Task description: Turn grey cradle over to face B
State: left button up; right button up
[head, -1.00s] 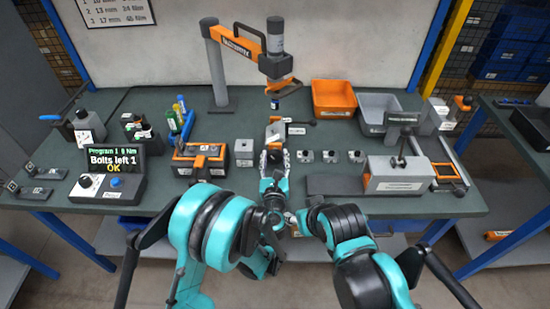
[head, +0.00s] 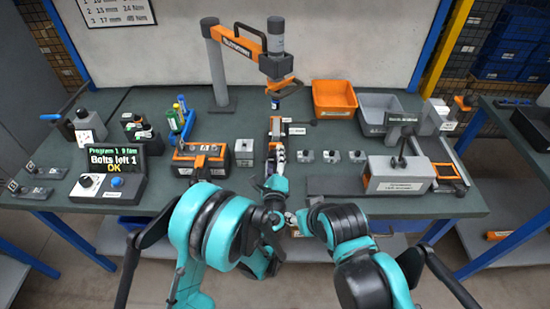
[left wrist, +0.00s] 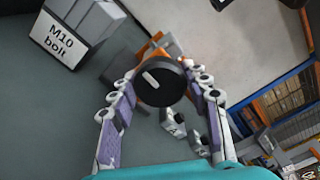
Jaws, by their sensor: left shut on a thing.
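The grey cradle (head: 275,126), with orange parts, stands at the middle of the bench below the orange arm of a post. My left gripper (head: 276,153) is at its near side, seen edge-on in the head view. In the left wrist view, my left gripper's fingers (left wrist: 152,95) close around a round black knob (left wrist: 161,82) with a white mark, with orange and grey parts behind it. The face letter of the cradle cannot be read. My right gripper (head: 291,218) is low in front of the bench, mostly hidden by the arms, and its jaws cannot be made out.
A grey block (head: 244,151) stands left of the cradle and several small grey blocks (head: 332,156) right of it. An orange bin (head: 334,97) and a grey bin (head: 378,108) stand behind. A post (head: 217,70) rises behind.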

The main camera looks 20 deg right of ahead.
pick_arm(q)
jog(key=n, duration=0.4)
jog(key=shift+n, duration=0.3)
jog(key=n, duration=0.3)
jog(key=shift+n, duration=0.4)
jog(key=n, duration=0.3)
jog(key=shift+f+n, duration=0.1)
jog(key=shift+n, duration=1.9)
jog(key=o, duration=1.2)
jog(key=shift+c, duration=0.2)
